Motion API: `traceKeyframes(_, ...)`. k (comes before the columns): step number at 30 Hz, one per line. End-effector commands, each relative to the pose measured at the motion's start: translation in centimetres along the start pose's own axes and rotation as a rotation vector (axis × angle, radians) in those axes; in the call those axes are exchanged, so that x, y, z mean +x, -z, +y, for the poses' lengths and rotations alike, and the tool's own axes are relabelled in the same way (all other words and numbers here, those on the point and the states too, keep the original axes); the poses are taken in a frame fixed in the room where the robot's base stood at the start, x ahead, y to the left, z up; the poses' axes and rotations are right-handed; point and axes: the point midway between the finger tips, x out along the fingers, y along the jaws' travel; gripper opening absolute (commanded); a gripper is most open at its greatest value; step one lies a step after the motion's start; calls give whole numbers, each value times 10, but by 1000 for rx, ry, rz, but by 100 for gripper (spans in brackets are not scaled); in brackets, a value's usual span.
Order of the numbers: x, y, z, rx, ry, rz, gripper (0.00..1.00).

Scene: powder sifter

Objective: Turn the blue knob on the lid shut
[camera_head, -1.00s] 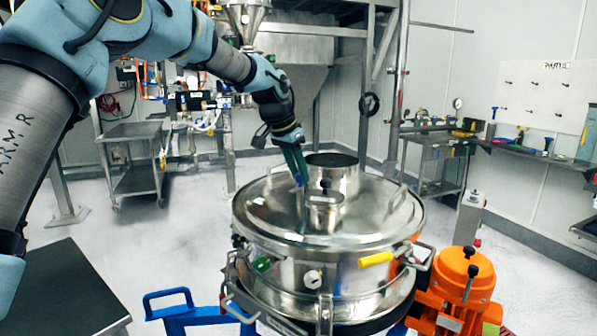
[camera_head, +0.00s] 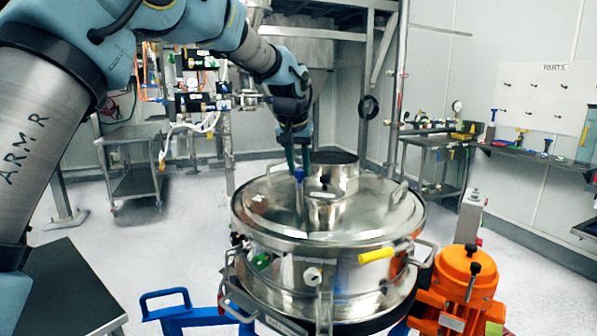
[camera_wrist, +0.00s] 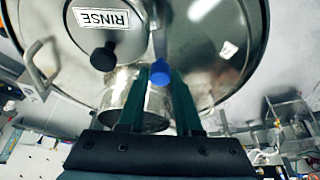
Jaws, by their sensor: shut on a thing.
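The blue knob (camera_head: 299,174) stands on a thin stem on the steel sifter lid (camera_head: 268,207), left of the short steel cylinder (camera_head: 343,180). My gripper (camera_head: 300,163) reaches down from above with its dark green fingers around the knob. In the wrist view the blue knob (camera_wrist: 160,75) sits between the fingertips of my gripper (camera_wrist: 160,70), which are closed on it. The fingers partly hide the knob in the head view. The knob's exact turn angle cannot be told.
A black-knobbed port (camera_head: 325,181) stands close right of the knob; the wrist view also shows a RINSE label (camera_wrist: 101,17). Lid handles (camera_head: 397,194) rise at the rim. A yellow handle (camera_head: 376,256) and an orange motor (camera_head: 463,280) stand at the front right.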

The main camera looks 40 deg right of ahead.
Motion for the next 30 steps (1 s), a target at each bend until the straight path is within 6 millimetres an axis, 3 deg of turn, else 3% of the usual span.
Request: traceKeyframes(30, -1, 3, 6, -826, 343, 0, 0)
